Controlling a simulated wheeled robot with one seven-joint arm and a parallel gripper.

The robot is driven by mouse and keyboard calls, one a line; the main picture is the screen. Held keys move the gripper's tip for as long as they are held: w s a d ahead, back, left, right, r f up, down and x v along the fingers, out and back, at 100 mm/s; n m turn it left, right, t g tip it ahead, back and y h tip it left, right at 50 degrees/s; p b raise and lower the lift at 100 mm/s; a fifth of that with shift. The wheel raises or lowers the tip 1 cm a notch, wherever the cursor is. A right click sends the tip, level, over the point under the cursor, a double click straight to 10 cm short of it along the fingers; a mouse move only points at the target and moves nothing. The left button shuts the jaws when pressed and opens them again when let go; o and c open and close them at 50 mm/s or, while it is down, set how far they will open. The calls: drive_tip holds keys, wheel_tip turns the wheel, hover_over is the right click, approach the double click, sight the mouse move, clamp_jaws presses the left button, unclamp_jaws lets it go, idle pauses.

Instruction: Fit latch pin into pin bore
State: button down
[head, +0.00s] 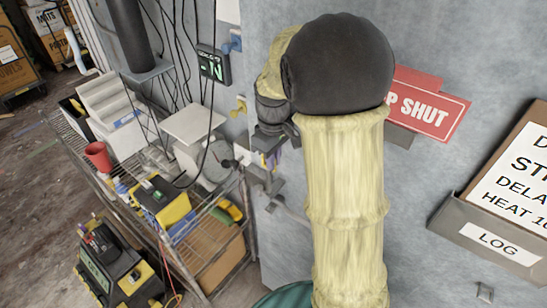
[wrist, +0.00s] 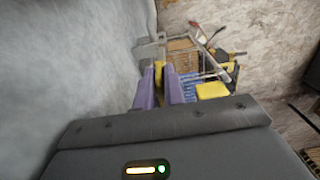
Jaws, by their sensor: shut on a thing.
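My gripper (wrist: 159,72) shows in the wrist view as two purple fingers, close together and pointing away along the grey wall. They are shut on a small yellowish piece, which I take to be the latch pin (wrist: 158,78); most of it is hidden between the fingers. A grey metal bracket (wrist: 149,50) on the wall lies just past the fingertips. I cannot make out the pin bore or whether the pin touches the bracket. In the head view my sleeved arm covers much of the wall, and only a little purple of my gripper (head: 268,142) shows above a grey bracket (head: 270,184).
A wire shelf cart (head: 188,240) with boxes, a red cup (head: 97,155) and tools stands left of the wall. A red sign (head: 428,103) and a log holder (head: 490,235) are on the wall at right. Cables (head: 185,50) hang above the cart.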

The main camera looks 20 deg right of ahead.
wheel_tip(320, 180, down, 11)
drive_tip(key=b, duration=0.7)
drive_tip(key=shift+b, duration=0.3)
idle(4.6)
drive_tip(key=c, duration=1.4)
unclamp_jaws()
drive_tip(key=shift+r, duration=0.1)
drive_tip(key=shift+r, duration=0.15)
wheel_tip(320, 180, up, 17)
drive_tip(key=b, duration=0.2)
drive_tip(key=shift+r+b, duration=0.1)
drive_tip(key=shift+b, duration=0.25)
